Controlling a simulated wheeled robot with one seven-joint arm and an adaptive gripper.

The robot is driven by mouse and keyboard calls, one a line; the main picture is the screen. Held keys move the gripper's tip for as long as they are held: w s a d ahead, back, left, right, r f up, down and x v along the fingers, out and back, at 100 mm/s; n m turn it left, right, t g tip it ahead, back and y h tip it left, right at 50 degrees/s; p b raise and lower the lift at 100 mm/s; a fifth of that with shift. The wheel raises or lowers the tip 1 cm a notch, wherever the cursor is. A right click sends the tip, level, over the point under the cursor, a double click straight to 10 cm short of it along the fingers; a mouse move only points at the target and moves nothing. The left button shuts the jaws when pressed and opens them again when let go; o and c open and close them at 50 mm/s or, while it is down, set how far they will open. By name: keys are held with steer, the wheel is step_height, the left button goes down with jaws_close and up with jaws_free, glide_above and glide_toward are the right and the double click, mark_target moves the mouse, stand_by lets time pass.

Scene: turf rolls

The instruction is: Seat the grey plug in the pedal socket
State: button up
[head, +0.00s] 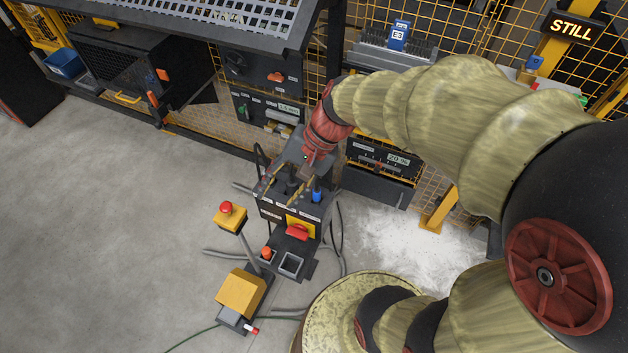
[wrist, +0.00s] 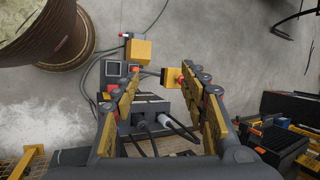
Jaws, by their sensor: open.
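My gripper (head: 285,188) is open above a dark connector box (head: 268,210) in the head view. In the wrist view, the two yellow-padded fingers of my gripper (wrist: 160,88) stand wide apart with nothing held between them. A light grey plug (wrist: 164,119) with a black cable shows between and below the fingers, at the box's top. A darker plug (wrist: 140,121) stands just left of it. A blue plug (head: 317,190) stands at the box's right side in the head view. I cannot tell which opening is the pedal socket. The yellow pedal (head: 240,291) lies on the floor in front.
A yellow emergency-stop box (head: 229,216) with a red button stands on a post left of the connector box. A red handle (head: 297,232) is on the box's front. Grey cables lie around the base. Left floor is clear.

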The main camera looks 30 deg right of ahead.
steer(key=s+d+r+n+t+h, duration=0.4)
steer(key=s+r+n, duration=0.3)
steer(key=r, duration=0.3)
steer(key=shift+s+d+n+h, duration=0.15)
steer(key=shift+s+n+h, duration=0.2)
steer(key=shift+n+h, duration=0.45)
steer(key=shift+f, duration=0.1)
step_height(320, 180, down, 3)
steer(key=b, duration=0.3)
steer(key=shift+o, duration=0.3)
